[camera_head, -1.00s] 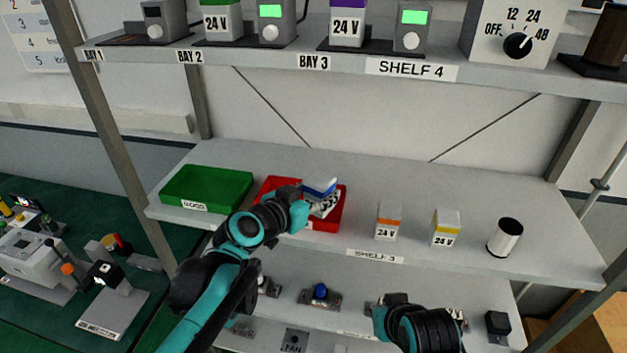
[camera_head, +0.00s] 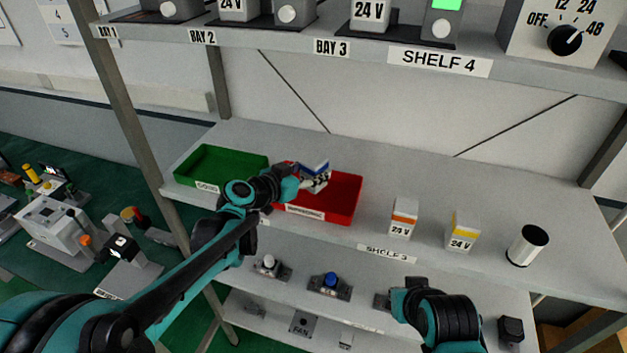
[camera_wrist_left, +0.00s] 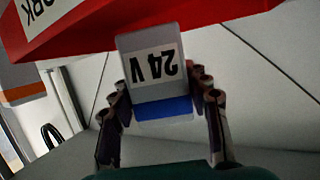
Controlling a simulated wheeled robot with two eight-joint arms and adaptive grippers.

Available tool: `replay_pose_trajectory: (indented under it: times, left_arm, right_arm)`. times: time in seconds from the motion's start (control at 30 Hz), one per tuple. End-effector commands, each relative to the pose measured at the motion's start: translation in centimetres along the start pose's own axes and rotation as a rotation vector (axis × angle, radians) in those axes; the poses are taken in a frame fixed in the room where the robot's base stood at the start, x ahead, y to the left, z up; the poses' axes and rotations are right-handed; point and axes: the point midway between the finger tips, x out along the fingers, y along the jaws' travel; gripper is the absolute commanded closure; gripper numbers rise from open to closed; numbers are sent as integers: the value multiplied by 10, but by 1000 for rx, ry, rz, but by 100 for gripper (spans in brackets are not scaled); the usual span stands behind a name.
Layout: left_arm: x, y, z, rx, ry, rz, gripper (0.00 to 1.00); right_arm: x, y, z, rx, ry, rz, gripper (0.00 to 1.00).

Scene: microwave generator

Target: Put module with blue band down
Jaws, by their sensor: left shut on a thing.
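The module with the blue band (camera_head: 314,168) is a small white block marked 24 V. My left gripper (camera_head: 303,182) is shut on it, with a finger on each side in the left wrist view (camera_wrist_left: 163,108). In that view the module (camera_wrist_left: 152,72) appears inverted, its blue band nearer my palm. In the head view it overlaps the back left part of the red tray (camera_head: 340,207); its height relative to the tray is hard to tell. The red tray (camera_wrist_left: 185,14) is close behind it in the wrist view. My right gripper (camera_head: 408,310) is low at the front, its fingers unclear.
A green tray (camera_head: 190,175) stands left of the red one. An orange-banded module (camera_head: 403,220), a yellow-banded module (camera_head: 462,232) and a white cylinder (camera_head: 527,246) stand to the right on the shelf. The upper shelf (camera_head: 370,52) runs above. The shelf's back middle is clear.

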Motion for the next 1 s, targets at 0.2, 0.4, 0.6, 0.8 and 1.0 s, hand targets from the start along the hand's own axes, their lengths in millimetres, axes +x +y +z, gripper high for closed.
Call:
replay_pose_trajectory:
  times: [0.2, 0.4, 0.6, 0.8, 1.0]
  left_arm:
    - [9, 0, 29, 0, 1, 0, 91]
    - [10, 0, 32, -1, 0, 0, 91]
    - [11, 1, 36, -1, 0, 0, 91]
    - [11, 1, 35, 0, 0, 0, 33]
    - [11, 1, 35, 0, 0, 0, 33]
  right_arm:
    - [0, 0, 0, 0, 0, 0, 100]
    - [0, 0, 0, 0, 0, 0, 100]
    - [4, 0, 2, 0, 0, 0, 100]
    - [3, 0, 2, 0, 0, 0, 100]
    - [3, 0, 2, 0, 0, 0, 100]
